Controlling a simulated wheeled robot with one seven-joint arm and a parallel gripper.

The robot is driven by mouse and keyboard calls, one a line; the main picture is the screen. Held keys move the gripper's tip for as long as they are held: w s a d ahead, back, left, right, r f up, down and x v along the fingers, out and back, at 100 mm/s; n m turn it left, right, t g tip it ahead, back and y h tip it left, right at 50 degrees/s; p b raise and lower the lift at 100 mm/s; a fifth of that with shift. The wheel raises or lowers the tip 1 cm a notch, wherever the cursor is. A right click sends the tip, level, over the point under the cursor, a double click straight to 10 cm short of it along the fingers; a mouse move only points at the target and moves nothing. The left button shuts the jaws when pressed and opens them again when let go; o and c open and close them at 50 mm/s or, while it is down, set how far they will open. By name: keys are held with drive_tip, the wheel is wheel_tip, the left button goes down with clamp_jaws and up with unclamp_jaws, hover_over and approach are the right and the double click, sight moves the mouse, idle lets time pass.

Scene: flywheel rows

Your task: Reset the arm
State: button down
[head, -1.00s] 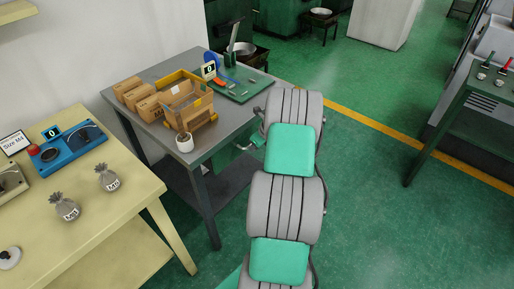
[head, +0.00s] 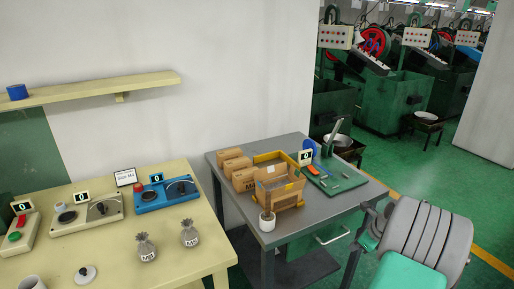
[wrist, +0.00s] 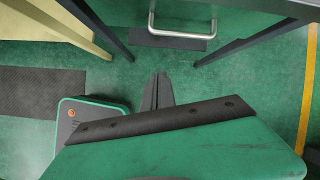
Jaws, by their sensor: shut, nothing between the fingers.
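My gripper (wrist: 158,92) shows in the wrist view as two dark fingers close together, shut and empty. It points down over the green floor, in front of the grey table and apart from it. In the head view my grey and green arm stands at the lower right, and the gripper itself cannot be made out there.
The cream table (head: 190,262) holds scales and two grey sacks. Green floor is open at right.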

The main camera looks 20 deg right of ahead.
drive_tip(key=s+a+f+n+g+y, duration=0.2)
drive_tip(key=s+a+f+n+g, duration=0.35)
drive_tip(key=s+n, duration=0.75)
drive_tip(key=s+a+r+n, duration=0.1)
drive_tip(key=s+a+n, duration=0.2)
drive_tip(key=a+n, duration=0.4)
drive_tip(key=w+a+r+n+t+h, duration=0.1)
drive_tip(key=w+a+r+n, duration=0.1)
drive_tip(key=a+r, duration=0.3)
drive_tip(key=w+a+r+n+t+h, duration=0.1)
drive_tip(key=a+r+n, duration=0.4)
drive_tip(key=a, duration=0.7)
drive_tip(key=w+a+r+n+t, duration=0.1)
drive_tip(key=w+a+r+n, duration=0.2)
drive_tip(key=a+r, duration=0.4)
drive_tip(key=a+n, duration=0.1)
drive_tip(key=a, duration=0.1)
drive_tip(key=shift+a+r+t+h, duration=0.25)
drive_tip(key=shift+a+t+h, duration=0.05)
drive_tip(key=shift+t+h, duration=0.1)
